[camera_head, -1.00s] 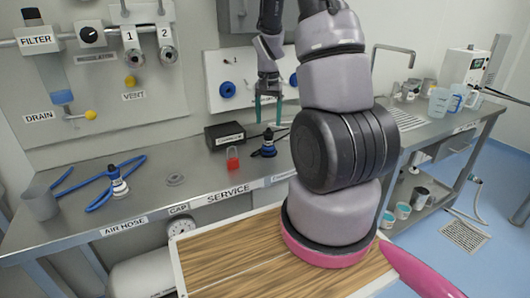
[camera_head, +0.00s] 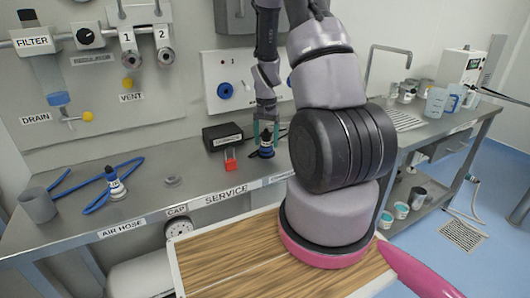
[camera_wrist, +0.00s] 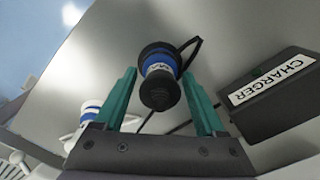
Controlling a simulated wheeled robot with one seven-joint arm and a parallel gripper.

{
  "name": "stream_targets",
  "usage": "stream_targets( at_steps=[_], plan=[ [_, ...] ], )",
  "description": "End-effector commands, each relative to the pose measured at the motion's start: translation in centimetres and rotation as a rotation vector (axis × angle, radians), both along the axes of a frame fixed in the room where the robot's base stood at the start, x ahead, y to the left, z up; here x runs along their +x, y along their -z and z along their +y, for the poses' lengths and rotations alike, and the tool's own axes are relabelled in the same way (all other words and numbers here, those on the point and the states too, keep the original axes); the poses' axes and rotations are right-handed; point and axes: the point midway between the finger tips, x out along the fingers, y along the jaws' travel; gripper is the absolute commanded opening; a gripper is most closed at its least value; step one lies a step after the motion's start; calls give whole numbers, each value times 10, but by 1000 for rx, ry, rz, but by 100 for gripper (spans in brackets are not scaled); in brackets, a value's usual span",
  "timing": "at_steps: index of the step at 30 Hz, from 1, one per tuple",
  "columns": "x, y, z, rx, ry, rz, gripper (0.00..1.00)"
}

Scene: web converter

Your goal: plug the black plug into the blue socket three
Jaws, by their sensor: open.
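The black plug (camera_head: 266,150) stands upright on the steel bench, with a blue band and a white label. In the wrist view the black plug (camera_wrist: 158,92) shows between the fingers, with its black cable beside it. My gripper (camera_head: 265,130) is open, its two green fingers reaching down on either side of the plug's top. I cannot tell whether they touch it. On the white wall panel (camera_head: 211,72) a blue socket (camera_head: 225,90) shows at the left. Another blue socket is partly hidden behind my arm at the right. Socket numbers are not readable.
The black charger box (camera_head: 222,135) and a red item (camera_head: 230,160) stand left of the plug. A blue air hose with a connector (camera_head: 115,184) and a grey cup (camera_head: 38,204) lie farther left. Jugs (camera_head: 436,104) stand at the far right. The bench front is mostly clear.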

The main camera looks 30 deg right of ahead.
Motion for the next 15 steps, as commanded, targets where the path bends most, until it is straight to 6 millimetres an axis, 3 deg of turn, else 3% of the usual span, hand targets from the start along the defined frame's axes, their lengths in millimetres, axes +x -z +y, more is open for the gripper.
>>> stream_targets(
  at_steps=[5,9,11,15],
  plan=[
    [0,0,0,0,0,0,72],
    [0,0,0,0,0,0,19],
    [0,0,0,0,0,0,0],
    [0,-1,0,-1,0,-1,0]
  ],
)
